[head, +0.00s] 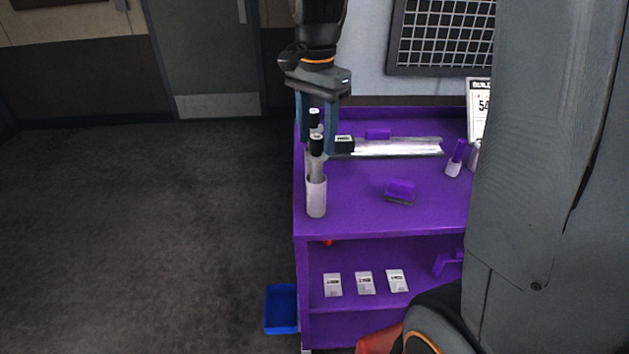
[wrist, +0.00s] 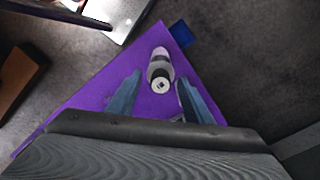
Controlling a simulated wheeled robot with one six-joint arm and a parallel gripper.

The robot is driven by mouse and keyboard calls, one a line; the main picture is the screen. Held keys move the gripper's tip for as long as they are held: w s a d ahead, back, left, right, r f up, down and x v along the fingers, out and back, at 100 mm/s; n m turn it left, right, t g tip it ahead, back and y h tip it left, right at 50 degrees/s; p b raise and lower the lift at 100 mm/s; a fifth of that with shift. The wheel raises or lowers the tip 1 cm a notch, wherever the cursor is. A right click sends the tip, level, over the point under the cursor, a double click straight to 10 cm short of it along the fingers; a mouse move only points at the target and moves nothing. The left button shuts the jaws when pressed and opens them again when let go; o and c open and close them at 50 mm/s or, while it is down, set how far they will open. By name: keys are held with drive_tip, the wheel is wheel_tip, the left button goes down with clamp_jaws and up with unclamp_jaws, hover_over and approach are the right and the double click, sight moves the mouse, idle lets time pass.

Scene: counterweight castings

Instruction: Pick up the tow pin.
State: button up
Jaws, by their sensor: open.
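The likely tow pin (head: 317,166) is a grey shaft with a black top, standing upright in a white sleeve (head: 316,199) near the left front corner of the purple cart. A second black-topped piece (head: 314,120) shows behind it, partly hidden. My gripper (head: 318,150) points down over the cart's left side, open, its fingers either side of the pieces in the picture. In the wrist view, one black-banded piece with a pale end (wrist: 161,84) shows between the open fingers, with no visible contact. I cannot tell which of the two it is.
White cards lie on the shelf below. A blue bin (head: 281,309) stands on the floor at left. The floor further left is clear.

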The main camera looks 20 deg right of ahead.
sight(316, 164)
drive_tip(key=shift+f+p, duration=0.95)
drive_tip(key=shift+f, duration=3.2)
drive_tip(key=shift+w, duration=0.15)
drive_tip(key=c, duration=0.9)
